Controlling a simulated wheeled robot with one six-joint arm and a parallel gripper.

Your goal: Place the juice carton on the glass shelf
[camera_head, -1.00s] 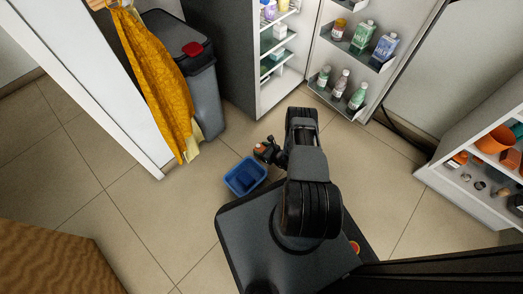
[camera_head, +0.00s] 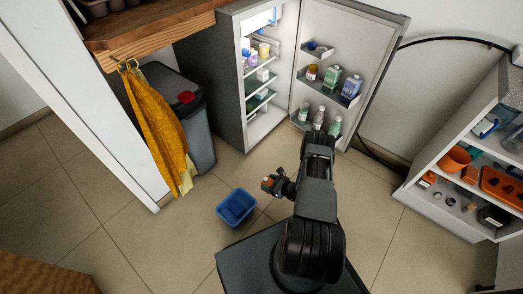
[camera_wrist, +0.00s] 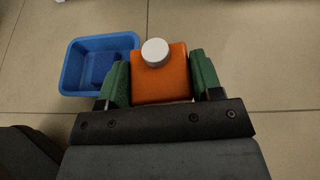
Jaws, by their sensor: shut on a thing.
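My gripper (camera_wrist: 161,72) is shut on an orange juice carton (camera_wrist: 158,85) with a white cap, its green fingers on either side. In the head view the gripper (camera_head: 271,183) and the small orange carton are held above the floor, in front of the open fridge. The fridge (camera_head: 228,90) has several inner shelves; one of them, a shelf (camera_head: 262,72) holding small containers, looks thin, but I cannot tell which is glass. The carton is apart from all shelves. Its lower part is hidden by my gripper in the wrist view.
A blue bin (camera_head: 221,213) stands on the floor left of my gripper. The open fridge door (camera_head: 369,55) holds bottles on its racks. A grey trash can (camera_head: 203,140) and yellow cloth (camera_head: 158,125) are at left, a white shelf unit (camera_head: 411,191) at right.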

